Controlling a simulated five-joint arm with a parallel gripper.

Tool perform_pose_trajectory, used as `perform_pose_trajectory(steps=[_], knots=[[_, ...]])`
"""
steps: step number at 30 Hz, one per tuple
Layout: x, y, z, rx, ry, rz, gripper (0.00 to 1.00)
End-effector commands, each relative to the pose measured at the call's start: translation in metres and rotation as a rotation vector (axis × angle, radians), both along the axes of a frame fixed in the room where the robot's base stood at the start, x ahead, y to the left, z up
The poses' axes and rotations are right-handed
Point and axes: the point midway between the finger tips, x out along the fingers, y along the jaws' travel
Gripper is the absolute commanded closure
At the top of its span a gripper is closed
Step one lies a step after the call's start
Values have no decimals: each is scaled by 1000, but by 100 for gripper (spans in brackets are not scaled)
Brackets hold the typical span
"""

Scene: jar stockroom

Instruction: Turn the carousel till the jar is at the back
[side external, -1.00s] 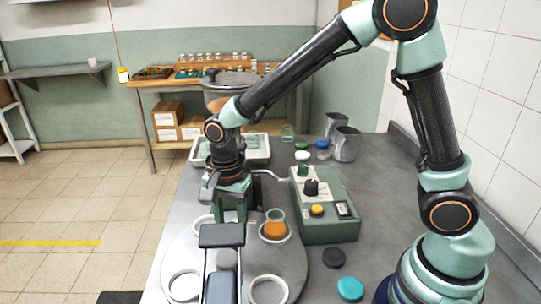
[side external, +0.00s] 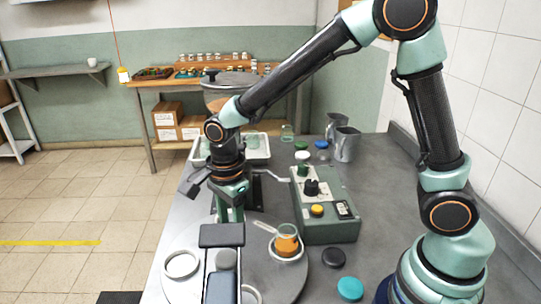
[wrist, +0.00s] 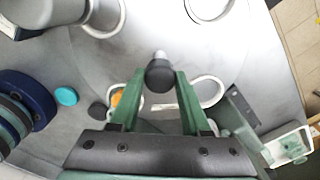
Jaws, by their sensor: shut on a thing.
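The carousel (side external: 300,284) is a round grey disc with white rings on it. The jar (side external: 287,242), clear with orange contents, sits in a ring on its right side. In the wrist view the jar (wrist: 117,100) shows beside the left finger, partly hidden by it. My gripper (side external: 229,216) points down over the carousel. In the wrist view my gripper (wrist: 160,88) is shut on a dark round knob (wrist: 160,75) between its fingers. In the side view the knob is hidden behind a dark foreground fixture.
The dark foreground fixture (side external: 222,236) covers part of the disc. A green control box (side external: 325,205) stands right of the carousel. A dark lid (side external: 333,258) and a teal lid (side external: 350,289) lie between the disc and my base. A white tray (side external: 258,150) and metal jugs (side external: 347,145) stand farther back.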

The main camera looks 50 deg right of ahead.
Motion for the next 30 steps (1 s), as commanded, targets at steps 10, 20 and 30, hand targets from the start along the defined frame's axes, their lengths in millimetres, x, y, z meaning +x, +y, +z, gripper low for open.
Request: perform_pose_trajectory(steps=[10, 20, 30], knots=[[0, 0, 2, 0, -1, -97, 100], [0, 0, 2, 0, -1, -124, 100], [0, 0, 2, 0, -1, -124, 50]])
